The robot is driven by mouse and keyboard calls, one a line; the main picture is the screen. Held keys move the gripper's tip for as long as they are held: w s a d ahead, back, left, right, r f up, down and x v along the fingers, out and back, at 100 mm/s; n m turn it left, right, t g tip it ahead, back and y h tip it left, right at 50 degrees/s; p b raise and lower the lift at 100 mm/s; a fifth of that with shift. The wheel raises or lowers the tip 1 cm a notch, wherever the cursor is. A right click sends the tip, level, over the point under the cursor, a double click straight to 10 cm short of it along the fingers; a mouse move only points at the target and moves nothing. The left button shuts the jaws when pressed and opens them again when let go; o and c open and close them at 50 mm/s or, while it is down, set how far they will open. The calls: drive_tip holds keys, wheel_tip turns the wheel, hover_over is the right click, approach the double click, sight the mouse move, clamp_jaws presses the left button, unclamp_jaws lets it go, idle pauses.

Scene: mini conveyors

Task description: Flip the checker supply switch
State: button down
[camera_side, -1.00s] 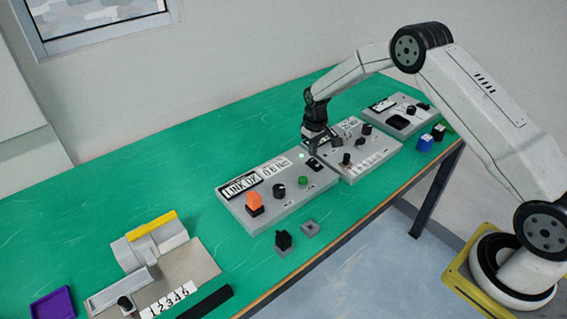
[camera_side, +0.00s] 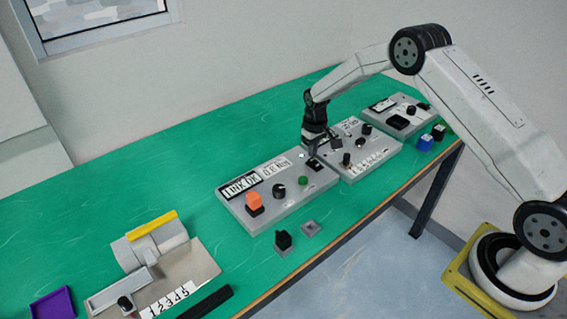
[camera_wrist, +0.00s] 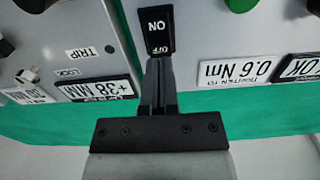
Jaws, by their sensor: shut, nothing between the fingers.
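The supply switch is a black rocker (camera_wrist: 157,30) marked ON and OFF, on a light grey panel. It also shows in the side view (camera_side: 315,164) at the panel's far right corner. My gripper (camera_wrist: 159,64) is shut and empty, with its fingertips at the OFF end of the rocker in the wrist view. Whether the tips touch the rocker, I cannot tell. Which way the rocker is tilted is not clear. In the side view my gripper (camera_side: 317,149) hangs just above and behind the switch, over the gap between two panels.
The switch's panel (camera_side: 250,218) also bears an orange block, a black knob, a green button and displays reading LINK OK and 0.6 Nm. A second panel (camera_side: 372,163) with knobs stands close on the right. The green bench (camera_side: 110,195) is clear behind the panels.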

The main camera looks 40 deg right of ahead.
sight(312, 161)
drive_tip(key=shift+f, duration=1.05)
idle(0.9)
drive_tip(key=shift+r, duration=3.55)
drive_tip(key=shift+s+a+r, duration=0.2)
drive_tip(key=shift+s+r, duration=0.05)
drive_tip(key=shift+r, duration=0.1)
drive_tip(key=s+a+r+t, duration=0.1)
drive_tip(key=s+a+r, duration=0.1)
drive_tip(key=s, duration=0.7)
drive_tip(key=s+a+r, duration=0.3)
drive_tip(key=s+r, duration=0.1)
drive_tip(key=s, duration=0.4)
drive_tip(key=s+a+r+t, duration=0.1)
drive_tip(key=s+a+r, duration=0.1)
drive_tip(key=s, duration=0.7)
drive_tip(key=shift+s+a+r+t, duration=0.3)
drive_tip(key=shift+a+r, duration=0.1)
drive_tip(key=shift+a, duration=0.15)
